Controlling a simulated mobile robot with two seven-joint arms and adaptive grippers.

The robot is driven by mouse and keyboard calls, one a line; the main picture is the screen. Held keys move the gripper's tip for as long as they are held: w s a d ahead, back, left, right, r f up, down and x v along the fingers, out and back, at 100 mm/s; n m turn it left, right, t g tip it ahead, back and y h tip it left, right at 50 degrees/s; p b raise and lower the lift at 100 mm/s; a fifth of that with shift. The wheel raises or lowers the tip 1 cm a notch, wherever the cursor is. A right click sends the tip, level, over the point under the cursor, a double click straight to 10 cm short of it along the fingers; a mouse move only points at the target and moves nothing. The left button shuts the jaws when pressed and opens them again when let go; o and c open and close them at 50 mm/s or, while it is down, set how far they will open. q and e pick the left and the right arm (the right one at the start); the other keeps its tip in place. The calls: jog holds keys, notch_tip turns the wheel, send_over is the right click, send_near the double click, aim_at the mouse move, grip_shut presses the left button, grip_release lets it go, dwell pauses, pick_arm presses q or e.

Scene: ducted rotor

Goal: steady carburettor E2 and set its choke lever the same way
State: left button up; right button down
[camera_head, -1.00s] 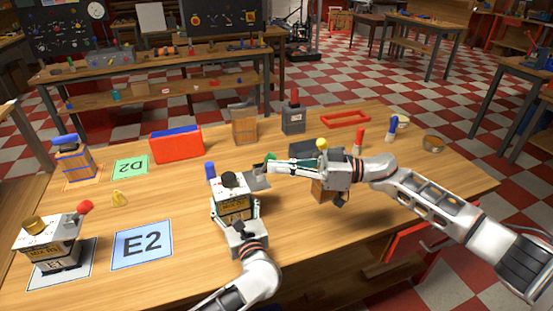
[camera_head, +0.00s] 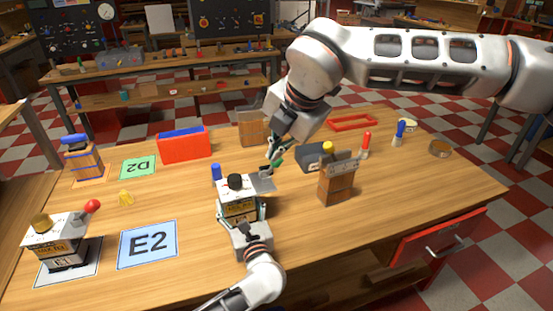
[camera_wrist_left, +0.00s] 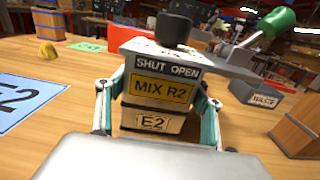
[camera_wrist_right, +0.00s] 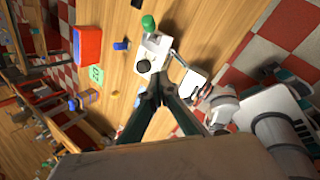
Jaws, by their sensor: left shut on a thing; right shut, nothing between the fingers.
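Carburettor E2 (camera_head: 238,210) stands upright on the table, white-topped with a black knob. In the left wrist view its labels (camera_wrist_left: 160,90) read SHUT OPEN, MIX R2 and E2. Its choke lever has a green knob (camera_wrist_left: 279,18) and leans right, toward the OPEN side; in the head view the knob is partly hidden by my right gripper. My left gripper (camera_head: 242,220) is shut on E2's body from the front. My right gripper (camera_head: 271,165) is shut and empty, pointing down close to the green knob; contact is unclear. Carburettor E1 (camera_head: 60,240) stands at left, its red-knobbed lever (camera_head: 91,206) leaning right.
The blue E2 mat (camera_head: 147,244) lies bare left of the carburettor. A green D2 mat (camera_head: 139,167), a red box (camera_head: 184,145) and a blue-topped peg (camera_head: 216,173) are behind. A wooden block (camera_head: 337,184) stands to the right. The table's front right is clear.

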jog(key=w+r+t, duration=0.1)
send_near(274, 166)
notch_tip(274, 166, down, 3)
jog(key=s+a, duration=0.1)
jog(key=a, duration=0.2)
jog(key=w, duration=0.1)
jog(key=w+f, duration=0.1)
jog(key=shift+w+d+f+h, duration=0.1)
jog(key=shift+w+d+h, duration=0.2)
jog(key=shift+w+d, duration=0.1)
jog(key=shift+w+d+f, duration=0.15)
jog(key=shift+w+f, duration=0.1)
jog(key=shift+w, duration=0.2)
